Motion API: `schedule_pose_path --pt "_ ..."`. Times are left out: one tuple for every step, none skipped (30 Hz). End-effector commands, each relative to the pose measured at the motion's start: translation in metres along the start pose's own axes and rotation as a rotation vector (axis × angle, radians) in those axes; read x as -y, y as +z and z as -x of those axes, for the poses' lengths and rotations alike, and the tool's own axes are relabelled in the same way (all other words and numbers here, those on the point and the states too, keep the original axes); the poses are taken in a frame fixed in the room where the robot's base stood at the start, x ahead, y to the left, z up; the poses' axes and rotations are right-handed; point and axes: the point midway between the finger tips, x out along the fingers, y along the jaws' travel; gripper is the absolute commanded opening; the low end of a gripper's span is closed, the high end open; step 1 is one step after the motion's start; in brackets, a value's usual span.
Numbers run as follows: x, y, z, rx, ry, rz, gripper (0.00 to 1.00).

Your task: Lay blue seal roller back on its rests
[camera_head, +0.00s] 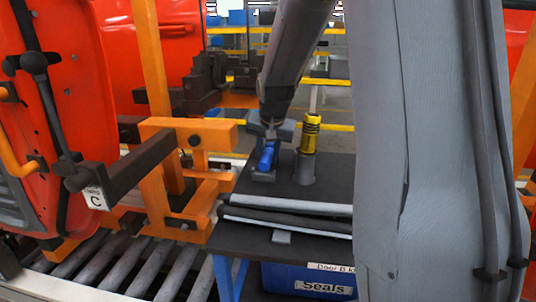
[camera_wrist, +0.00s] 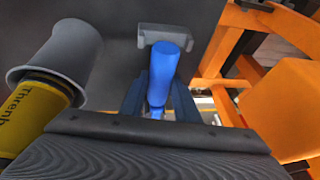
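The blue seal roller (camera_head: 267,155) is above the dark top of the cart, near its left edge. In the wrist view the blue roller (camera_wrist: 163,72) lies between the two fingers of my gripper (camera_wrist: 157,95), which look shut on it. My gripper (camera_head: 268,135) reaches down from above in the head view. A grey rest (camera_wrist: 168,34) shows just beyond the roller's far end, which partly overlaps it in the picture. I cannot tell whether they touch. The other rest is hidden by the roller and gripper.
A yellow cartridge (camera_head: 311,132) stands in a grey cup (camera_head: 304,168) close right of the roller. Orange fixture arms (camera_head: 190,140) stand close on the left.

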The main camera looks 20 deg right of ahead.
Motion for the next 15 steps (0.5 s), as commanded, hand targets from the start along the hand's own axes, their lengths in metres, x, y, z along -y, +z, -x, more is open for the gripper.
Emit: schedule_pose_path --pt "0.0001 0.0000 0.0002 0.000 0.000 0.000 0.37" --pt "0.0002 0.0001 0.0003 0.000 0.000 0.000 0.42" --pt "0.0002 0.0001 0.0003 0.000 0.000 0.000 0.46" --pt "0.0002 0.0000 0.0003 0.000 0.000 0.000 0.46" --pt "0.0002 0.0000 0.0004 0.000 0.000 0.000 0.46" --pt "0.0002 0.0000 0.0004 0.000 0.000 0.000 0.46" --pt "0.0002 0.0000 0.0004 0.000 0.000 0.000 0.46" --pt "0.0002 0.0000 0.0004 0.000 0.000 0.000 0.46" --pt "0.0002 0.0000 0.0004 0.000 0.000 0.000 0.46" --pt "0.0001 -0.0001 0.0004 0.000 0.000 0.000 0.46" --pt "0.0001 -0.0001 0.0004 0.000 0.000 0.000 0.46" --pt "0.0001 -0.0001 0.0004 0.000 0.000 0.000 0.46" --pt "0.0001 -0.0001 0.0004 0.000 0.000 0.000 0.46" --pt "0.0000 -0.0001 0.0004 0.000 0.000 0.000 0.46" --pt "0.0000 -0.0001 0.0003 0.000 0.000 0.000 0.46"
